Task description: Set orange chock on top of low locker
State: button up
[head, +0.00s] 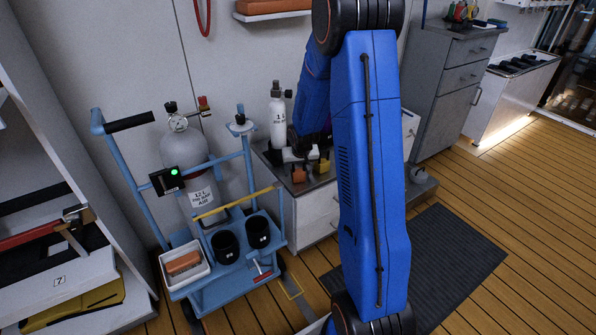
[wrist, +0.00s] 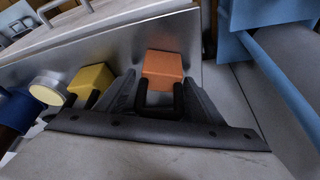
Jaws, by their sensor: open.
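The orange chock (wrist: 163,66), a block with a black loop handle, appears to rest on the grey metal top of the low locker (head: 317,208). In the head view the orange chock (head: 298,174) shows near the locker's front edge. My gripper (wrist: 161,78) is open, its dark fingers on either side of the handle and close to the block. I cannot tell whether they touch it. A yellow chock (wrist: 92,80) with a similar handle stands to its left in the wrist view. In the head view my blue arm hides part of the locker.
A blue trolley (head: 222,277) with a grey cylinder, black cups and a white tray (head: 187,274) holding an orange-brown block stands left of the locker. A white bottle (head: 277,118) stands at the locker's back. A dark mat (head: 455,255) lies on the open wooden floor at right.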

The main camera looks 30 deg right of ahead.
jog(key=s+a+r+n, duration=0.1)
jog(key=s+a+r, duration=0.4)
jog(key=r, duration=0.5)
jog(key=s+a+r, duration=0.2)
jog(key=s+r, duration=0.5)
jog(key=r, duration=0.3)
jog(key=s+a+r+n, duration=0.1)
jog(key=s+a+r, duration=0.1)
jog(key=s, duration=0.7)
jog(key=s+a+r+n+y, duration=0.1)
jog(key=s+a+r, duration=0.2)
jog(key=s, duration=0.6)
jog(key=s+a+r+n, duration=0.1)
jog(key=s+a+r, duration=0.1)
jog(key=s+a, duration=0.4)
jog(key=s, duration=0.3)
jog(key=shift+r+y, duration=0.3)
jog(key=shift+r, duration=0.05)
